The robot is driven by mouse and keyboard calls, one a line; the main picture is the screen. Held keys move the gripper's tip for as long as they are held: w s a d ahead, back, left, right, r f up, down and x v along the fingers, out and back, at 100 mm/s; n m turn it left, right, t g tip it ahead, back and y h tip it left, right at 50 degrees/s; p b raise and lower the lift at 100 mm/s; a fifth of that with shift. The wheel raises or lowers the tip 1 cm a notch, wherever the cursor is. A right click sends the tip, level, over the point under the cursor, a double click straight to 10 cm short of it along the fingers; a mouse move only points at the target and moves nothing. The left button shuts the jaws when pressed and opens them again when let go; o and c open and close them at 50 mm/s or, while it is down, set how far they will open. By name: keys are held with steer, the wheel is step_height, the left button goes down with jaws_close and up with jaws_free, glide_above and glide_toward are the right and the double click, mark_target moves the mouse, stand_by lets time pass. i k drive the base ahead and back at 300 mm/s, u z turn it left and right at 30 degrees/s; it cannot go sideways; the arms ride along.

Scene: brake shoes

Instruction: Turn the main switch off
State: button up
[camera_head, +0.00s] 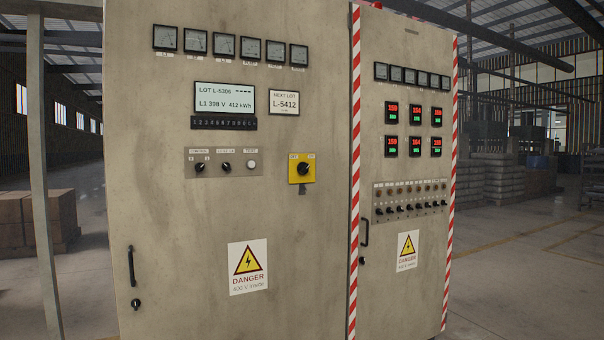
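The main switch appears to be the black rotary knob (303,169) on a yellow square plate (294,179). It sits on the front of the left grey cabinet (200,220), right of the smaller knobs. Small labels show at the plate's upper left and upper right, too small to read surely. The knob's exact pointing direction is hard to tell. A small dark part (302,190) hangs just below the plate. My gripper is not in view.
Two small black knobs (226,167) and a pale button (252,164) sit left of the switch. A display (225,98) is above. Door handles (131,266) (364,233) stick out. The right cabinet (400,280) carries several knobs and red-green readouts. Open floor (510,290) lies right.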

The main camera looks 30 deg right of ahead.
mark_target(303, 168)
steer(key=u, duration=0.05)
steer(key=k, duration=0.35)
steer(key=z, duration=0.85)
steer(key=i, duration=1)
steer(key=z, duration=0.35)
